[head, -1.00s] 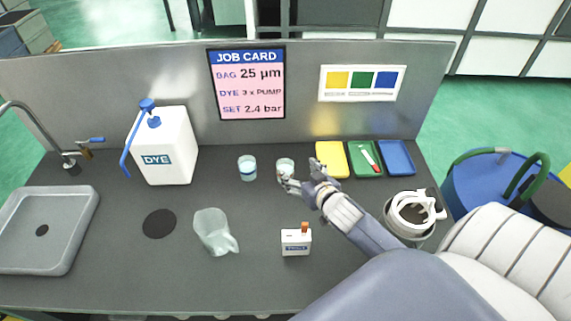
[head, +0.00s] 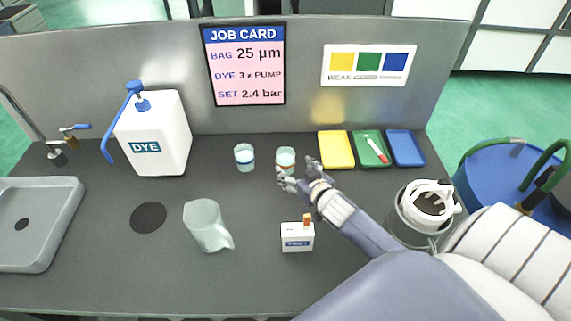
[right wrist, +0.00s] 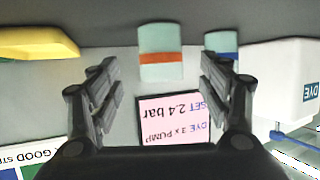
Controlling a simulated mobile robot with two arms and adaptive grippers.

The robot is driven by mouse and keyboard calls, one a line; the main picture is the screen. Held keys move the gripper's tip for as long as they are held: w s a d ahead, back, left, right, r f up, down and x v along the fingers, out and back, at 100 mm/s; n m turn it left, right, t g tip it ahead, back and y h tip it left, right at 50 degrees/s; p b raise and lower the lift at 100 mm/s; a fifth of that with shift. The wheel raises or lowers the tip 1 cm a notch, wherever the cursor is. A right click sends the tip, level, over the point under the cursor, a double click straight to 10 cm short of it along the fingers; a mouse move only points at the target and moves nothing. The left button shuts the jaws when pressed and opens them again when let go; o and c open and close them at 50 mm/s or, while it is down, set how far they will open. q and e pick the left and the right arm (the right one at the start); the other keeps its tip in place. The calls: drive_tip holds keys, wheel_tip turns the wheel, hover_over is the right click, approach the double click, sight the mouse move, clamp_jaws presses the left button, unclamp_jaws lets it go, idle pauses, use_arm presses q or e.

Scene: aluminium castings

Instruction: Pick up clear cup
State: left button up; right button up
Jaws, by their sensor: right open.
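Two small clear cups stand upright on the dark bench: one with an orange band (head: 286,159) and one with a blue band (head: 244,157) to its left. My right gripper (head: 299,179) is open and empty, just in front of the orange-banded cup. In the right wrist view, which is upside down, the orange-banded cup (right wrist: 161,52) shows in the gap between the open fingers (right wrist: 157,85), apart from both. The blue-banded cup (right wrist: 222,48) is partly behind a finger there. A larger clear jug (head: 206,224) stands nearer the front. My left gripper is out of view.
Yellow (head: 336,149), green (head: 370,149) and blue (head: 405,148) trays lie right of the cups. A white dye jug (head: 160,135) stands left, a small white box (head: 297,237) in front, a metal pot (head: 410,225) at right. The back panel (head: 300,120) closes the rear.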

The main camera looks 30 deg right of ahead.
sight(290, 165)
drive_tip(key=shift+x, duration=1.6)
drive_tip(key=shift+p+x, duration=0.8)
drive_tip(key=shift+x, duration=1.7)
drive_tip(key=shift+a+r, duration=0.1)
drive_tip(key=shift+r, duration=0.05)
drive_tip(key=shift+c, duration=0.2)
drive_tip(key=c, duration=1.2)
